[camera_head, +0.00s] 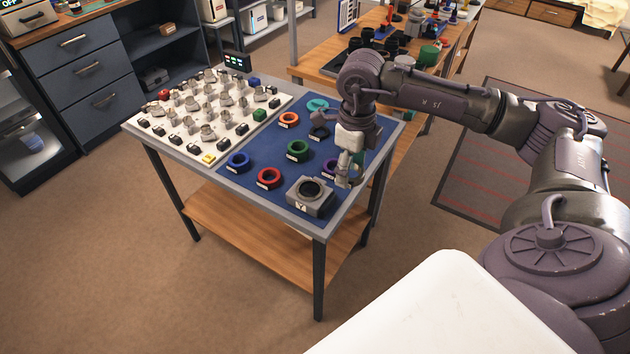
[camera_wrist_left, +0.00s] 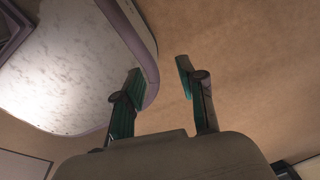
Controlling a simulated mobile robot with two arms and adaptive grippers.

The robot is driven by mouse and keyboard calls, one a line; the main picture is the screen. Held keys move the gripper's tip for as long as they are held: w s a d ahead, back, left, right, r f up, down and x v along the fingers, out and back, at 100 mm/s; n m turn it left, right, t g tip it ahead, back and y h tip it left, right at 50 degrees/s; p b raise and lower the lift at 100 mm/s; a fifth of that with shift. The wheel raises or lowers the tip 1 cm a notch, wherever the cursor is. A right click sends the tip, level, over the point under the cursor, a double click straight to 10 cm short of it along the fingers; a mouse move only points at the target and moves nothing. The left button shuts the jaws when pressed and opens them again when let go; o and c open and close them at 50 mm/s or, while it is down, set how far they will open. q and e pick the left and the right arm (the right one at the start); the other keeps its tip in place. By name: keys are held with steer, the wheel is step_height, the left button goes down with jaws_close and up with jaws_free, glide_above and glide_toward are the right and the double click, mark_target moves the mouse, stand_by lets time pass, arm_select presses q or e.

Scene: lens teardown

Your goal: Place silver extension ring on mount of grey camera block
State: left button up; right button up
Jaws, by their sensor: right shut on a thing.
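The grey camera block (camera_head: 309,207) sits at the front corner of the blue mat, with its round, dark-centred mount facing up.
Coloured rings lie on the blue mat (camera_head: 262,150): blue (camera_head: 238,162), red (camera_head: 269,178), green (camera_head: 298,150), orange (camera_head: 288,119) and a purple one (camera_head: 329,168) beside my right gripper. A white board (camera_head: 185,138) with several small parts fills the table's left half.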

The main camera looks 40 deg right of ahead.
steer(key=p, duration=0.1)
glide_above(310, 189)
steer(key=s+d, duration=0.1)
steer(key=s, duration=0.2)
step_height(310, 189, down, 4)
steer(key=w+f, duration=0.1)
steer(key=w+a+f+p, duration=0.1)
steer(key=w, duration=0.1)
steer(key=shift+w+a+f, duration=0.1)
steer(key=shift+f, duration=0.05)
step_height(310, 189, down, 3)
steer(key=shift+f+p, duration=0.2)
steer(key=shift+p, duration=0.35)
steer(key=shift+f, duration=0.5)
steer(key=o, duration=1.2)
steer(key=shift+c, duration=0.2)
arm_select(q)
steer(key=r, duration=0.1)
steer(key=w+r, duration=0.1)
steer(key=d+r, duration=0.1)
steer(key=shift+w+r, duration=0.15)
steer(key=shift+w, duration=0.1)
